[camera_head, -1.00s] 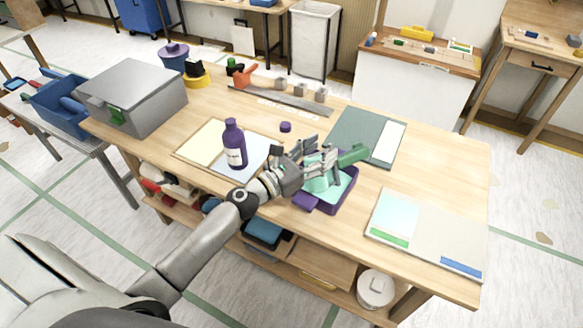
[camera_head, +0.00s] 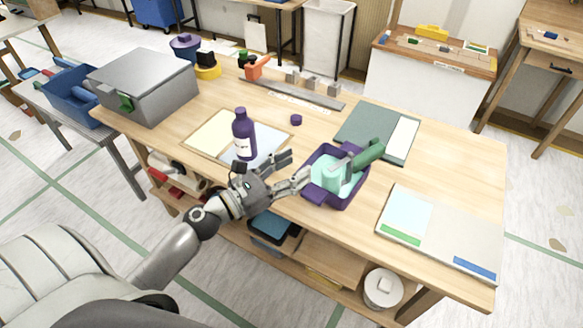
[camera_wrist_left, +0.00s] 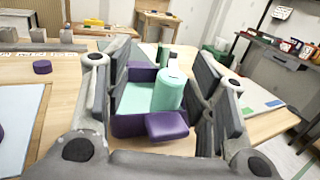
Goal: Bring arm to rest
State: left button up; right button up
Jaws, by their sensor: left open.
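My left gripper (camera_head: 294,170) is open and empty. It is over the front of the workbench, just left of the purple tray (camera_head: 341,201), apart from it. The tray holds pale teal paste and a teal roller (camera_head: 334,178) with a dark green handle (camera_head: 369,153). In the left wrist view, the tray (camera_wrist_left: 134,126) and roller (camera_wrist_left: 169,89) appear beyond and between the spread fingers (camera_wrist_left: 163,75). A dark purple bottle (camera_head: 244,138) stands upright behind the gripper on a pale sheet. My right gripper is not in view.
A grey metal box (camera_head: 146,84) stands at the bench's left end. A purple cap (camera_head: 296,119) lies behind the tray. A dark green board (camera_head: 361,130) lies behind it, and a sample board (camera_head: 440,240) lies at right. The wooden bench (camera_head: 470,160) has bare areas at right.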

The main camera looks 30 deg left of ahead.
pick_arm(q)
jog(key=shift+d, duration=0.1)
jog(key=s+d+f+m+g+h, duration=0.1)
jog(key=s+d+f+m+g, duration=0.4)
jog(key=m, duration=0.5)
jog(key=s+d+f+m+g+h, duration=0.1)
jog(key=s+d+f+m+g, duration=0.2)
jog(key=s+d+m, duration=0.55)
jog(key=s+a+f+m+g+y, duration=0.6)
jog(key=s+a+m+y, duration=0.4)
jog(key=m, duration=0.4)
jog(key=s+f+x, duration=0.1)
jog(key=s+x, duration=0.2)
jog(key=x, duration=1)
jog(key=s+f+x, duration=0.1)
jog(key=s+x, duration=0.2)
jog(key=x, duration=1.1)
jog(key=s+a+f+g, duration=0.1)
jog(key=s+f, duration=0.6)
jog(key=s, duration=0.1)
jog(key=s+a+f, duration=0.2)
jog(key=s+f, duration=0.5)
jog(key=s, duration=0.2)
jog(key=shift+a+f+m+g, duration=0.2)
jog(key=shift+a+m+g, duration=0.15)
jog(key=shift+g, duration=0.05)
